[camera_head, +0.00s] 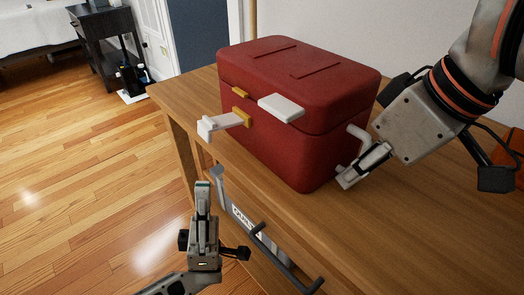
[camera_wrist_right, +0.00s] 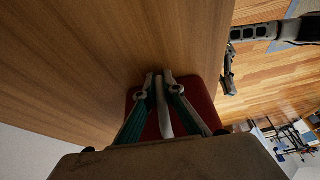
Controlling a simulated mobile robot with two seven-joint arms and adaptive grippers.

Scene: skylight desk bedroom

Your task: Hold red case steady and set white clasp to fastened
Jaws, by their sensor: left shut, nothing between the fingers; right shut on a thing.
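The red case (camera_head: 290,115) stands on the desk with its lid down. The white clasp (camera_head: 218,124) juts out to the left from a yellow mount (camera_head: 242,117) on the case's front, swung away from the yellow catch (camera_head: 240,91) above it. A white tab (camera_head: 281,106) sits at the lid's front edge. My right gripper (camera_head: 348,179) is shut on the pale side handle (camera_head: 357,133) at the case's right end. The handle also shows between the fingers in the right wrist view (camera_wrist_right: 164,112). My left gripper (camera_head: 203,188) is shut and empty, below the clasp and apart from it.
The wooden desk (camera_head: 420,225) has bare room to the right of the case. Dark drawer handles (camera_head: 285,262) stick out from its front, near my left gripper. Open floor (camera_head: 80,180) lies to the left. A dark side table (camera_head: 105,40) stands far back.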

